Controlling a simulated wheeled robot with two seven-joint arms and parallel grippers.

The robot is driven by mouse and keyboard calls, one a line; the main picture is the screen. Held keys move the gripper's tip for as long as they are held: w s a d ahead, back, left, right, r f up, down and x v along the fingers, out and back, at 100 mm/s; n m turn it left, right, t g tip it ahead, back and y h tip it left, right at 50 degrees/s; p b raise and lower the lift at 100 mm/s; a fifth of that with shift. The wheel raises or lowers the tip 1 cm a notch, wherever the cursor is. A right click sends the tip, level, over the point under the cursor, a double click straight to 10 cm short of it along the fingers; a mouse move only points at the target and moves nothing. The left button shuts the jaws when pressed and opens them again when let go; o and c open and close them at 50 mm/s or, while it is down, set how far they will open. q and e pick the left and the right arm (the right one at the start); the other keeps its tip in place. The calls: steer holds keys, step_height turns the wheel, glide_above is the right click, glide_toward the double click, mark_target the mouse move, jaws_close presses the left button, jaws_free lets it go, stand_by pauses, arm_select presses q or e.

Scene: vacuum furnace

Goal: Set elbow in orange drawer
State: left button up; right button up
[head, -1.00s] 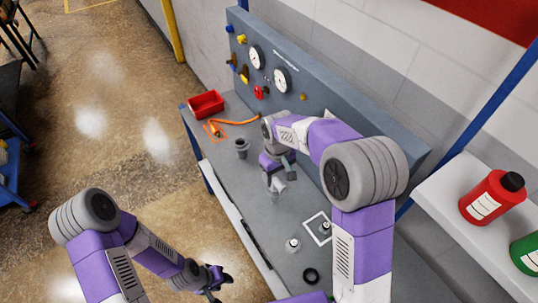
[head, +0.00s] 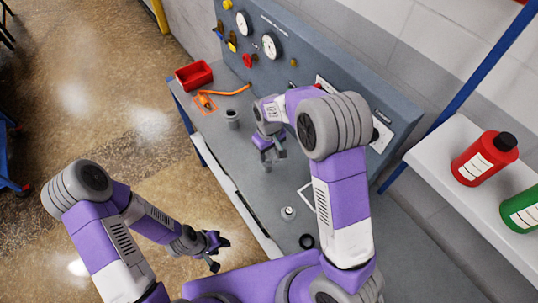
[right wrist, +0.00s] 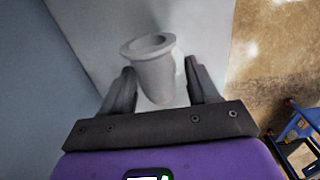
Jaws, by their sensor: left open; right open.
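A grey flanged fitting, apparently the elbow (right wrist: 155,68), stands between the fingers of my right gripper (right wrist: 160,82) in the right wrist view. The fingers are open on either side of it; I cannot tell whether they touch it. In the head view my right gripper (head: 271,157) is low over the grey bench, and the fitting is mostly hidden there. My left gripper (head: 214,252) is open and empty over the floor in front of the bench. I see no orange drawer in these views.
A small light part (head: 288,212) and a black ring (head: 306,241) lie nearer. The gauge panel (head: 300,60) stands behind.

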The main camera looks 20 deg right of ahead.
steer(key=shift+c, duration=0.3)
jaws_close()
steer(key=shift+w, duration=0.1)
